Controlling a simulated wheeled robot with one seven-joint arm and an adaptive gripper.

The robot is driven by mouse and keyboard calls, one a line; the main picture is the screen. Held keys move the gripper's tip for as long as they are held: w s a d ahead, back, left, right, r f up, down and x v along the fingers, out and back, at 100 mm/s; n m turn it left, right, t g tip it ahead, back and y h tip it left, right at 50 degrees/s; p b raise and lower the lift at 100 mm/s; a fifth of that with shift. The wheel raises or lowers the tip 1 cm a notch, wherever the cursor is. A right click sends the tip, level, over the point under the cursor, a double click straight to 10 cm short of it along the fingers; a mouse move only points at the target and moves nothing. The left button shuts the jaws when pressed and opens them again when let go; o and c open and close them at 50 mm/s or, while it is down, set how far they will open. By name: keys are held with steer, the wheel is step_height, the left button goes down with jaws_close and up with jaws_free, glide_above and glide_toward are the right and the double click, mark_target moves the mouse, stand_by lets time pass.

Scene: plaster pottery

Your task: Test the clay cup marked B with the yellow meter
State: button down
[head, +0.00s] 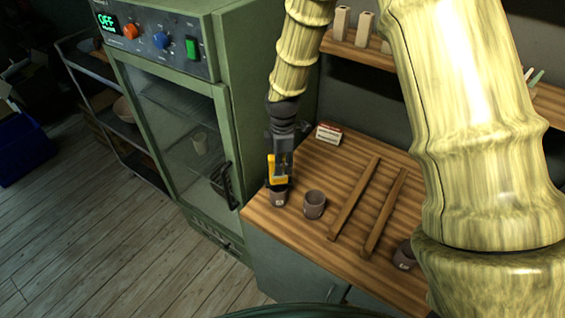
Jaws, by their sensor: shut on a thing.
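My gripper (282,160) points down over the left corner of the wooden worktop. It is shut on the yellow meter (271,171). The meter's lower end is right at the top of a brown-grey clay cup (278,199); I cannot tell if they touch. This cup has a small pale mark on its side, too small to read. A second clay cup (314,205) stands upright just to its right, with no mark that I can see. A third clay cup (404,256) with a pale mark stands farther right, partly hidden behind my arm.
Two wooden strips (354,197) lie on the worktop (335,255) right of the cups. A small box-like sign (328,134) stands at the back. The green cabinet (170,105) with a glass door and an OFF display stands close left.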

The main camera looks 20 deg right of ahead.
steer(key=shift+f, duration=0.55)
stand_by(1.9)
steer(key=shift+r+p, duration=1.5)
steer(key=shift+r, duration=2.05)
